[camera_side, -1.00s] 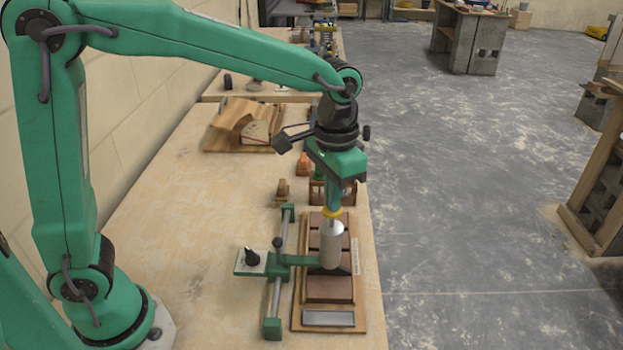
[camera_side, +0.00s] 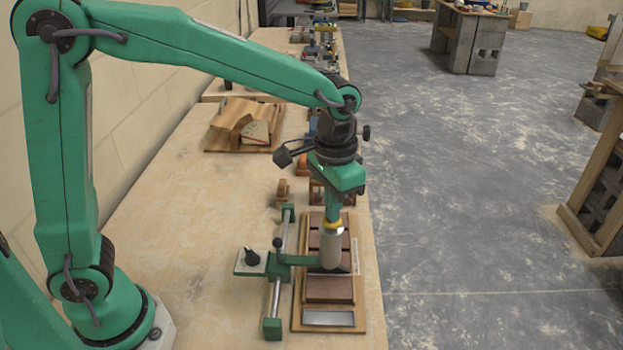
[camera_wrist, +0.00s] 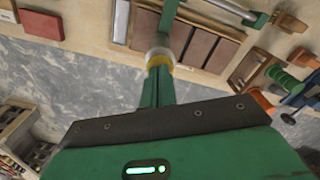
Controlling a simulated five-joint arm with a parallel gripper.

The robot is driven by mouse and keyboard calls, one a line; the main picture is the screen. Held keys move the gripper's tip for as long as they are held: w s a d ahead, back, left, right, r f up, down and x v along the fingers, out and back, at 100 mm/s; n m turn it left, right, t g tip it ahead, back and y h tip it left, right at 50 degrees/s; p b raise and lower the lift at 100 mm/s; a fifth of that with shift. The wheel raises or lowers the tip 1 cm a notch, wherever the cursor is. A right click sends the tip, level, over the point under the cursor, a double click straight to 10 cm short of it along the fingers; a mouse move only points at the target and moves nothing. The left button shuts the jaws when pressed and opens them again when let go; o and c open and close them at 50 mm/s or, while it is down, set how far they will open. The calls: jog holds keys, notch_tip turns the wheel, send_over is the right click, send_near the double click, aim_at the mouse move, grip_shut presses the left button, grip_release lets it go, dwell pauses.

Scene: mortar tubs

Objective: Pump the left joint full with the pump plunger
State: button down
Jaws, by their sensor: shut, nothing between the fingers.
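The pump's silver barrel (camera_side: 331,250) stands upright over the board of brown bricks (camera_side: 330,290), at the end of a green bracket arm on a rail. The plunger's yellow top (camera_side: 333,225) sits low, close to the barrel's upper end. My gripper (camera_side: 333,213) is shut with nothing between its fingers, its tips down on the plunger top. The wrist view shows my fingers (camera_wrist: 157,88) meeting the yellow top (camera_wrist: 160,60). The barrel hides its nozzle, so I cannot tell how full the joint beneath it is.
The green-ended rail (camera_side: 280,250) with a black knob on a plate (camera_side: 252,257) stands left of the board. A wooden stand (camera_side: 240,135) and small wooden pieces (camera_side: 283,188) lie farther back. The table (camera_side: 180,230) is clear on the left.

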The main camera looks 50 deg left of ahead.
jog(key=shift+r, duration=0.15)
dwell(0.3)
jog(key=shift+r, duration=1.25)
notch_tip(320, 180, up, 7)
dwell(1.0)
jog(key=s+a+f+n+t, duration=0.3)
jog(key=s+a+t, duration=0.2)
jog(key=s+a, duration=0.9)
jog(key=shift+s+a+f+t, duration=0.2)
jog(key=shift+s+t, duration=0.1)
jog(key=shift+s, duration=0.5)
